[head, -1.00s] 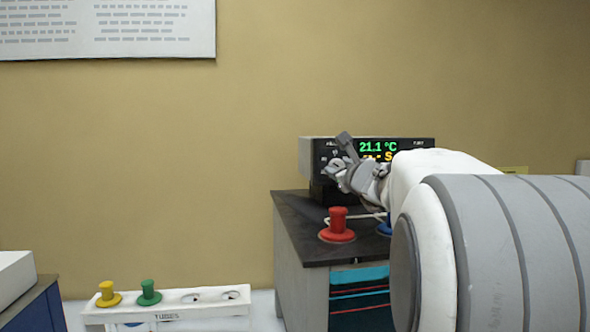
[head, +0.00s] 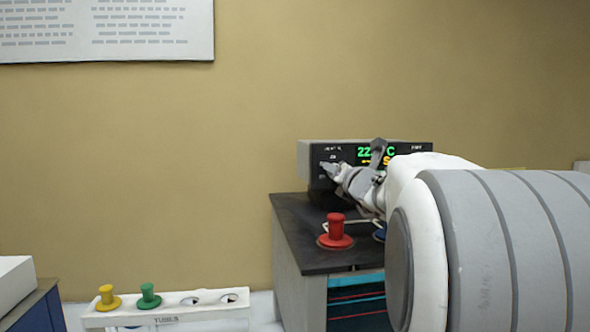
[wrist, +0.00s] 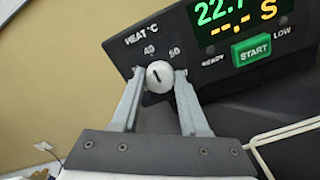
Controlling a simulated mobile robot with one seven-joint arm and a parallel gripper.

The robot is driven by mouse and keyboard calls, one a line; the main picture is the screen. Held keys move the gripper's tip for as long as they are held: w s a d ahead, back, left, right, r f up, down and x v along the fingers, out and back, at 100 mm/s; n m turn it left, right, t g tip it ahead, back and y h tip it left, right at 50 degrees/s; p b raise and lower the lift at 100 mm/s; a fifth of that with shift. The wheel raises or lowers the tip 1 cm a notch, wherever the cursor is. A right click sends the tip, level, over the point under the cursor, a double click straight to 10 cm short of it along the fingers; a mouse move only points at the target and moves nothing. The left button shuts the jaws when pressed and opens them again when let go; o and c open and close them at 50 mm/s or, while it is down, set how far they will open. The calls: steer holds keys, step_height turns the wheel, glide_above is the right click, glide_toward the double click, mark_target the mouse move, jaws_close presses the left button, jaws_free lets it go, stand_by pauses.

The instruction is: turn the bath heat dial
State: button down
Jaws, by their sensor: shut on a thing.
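The bath heat dial (wrist: 159,76) is a small round white knob with a dark pointer mark, under the "HEAT °C" label with 40 and 50 marked. My gripper (wrist: 160,78) is shut on it, one finger on each side. In the head view my gripper (head: 328,170) reaches the left part of the black control panel (head: 345,155), and the dial is hard to make out there. The panel's green display (wrist: 217,9) reads about 22 °C, with its last digit cut off in the wrist view. A yellow line ending in S is below it.
A green START button (wrist: 252,51) lies right of the dial. A white rack (head: 180,312) with yellow and green stoppers stands at lower left.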

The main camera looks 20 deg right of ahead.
steer(key=m+p, duration=0.5)
steer(key=m, duration=0.6)
steer(key=shift+p, duration=0.3)
steer(key=shift+m, duration=0.5)
steer(key=shift+c, duration=2.1)
jaws_free()
steer(key=shift+s, duration=0.1)
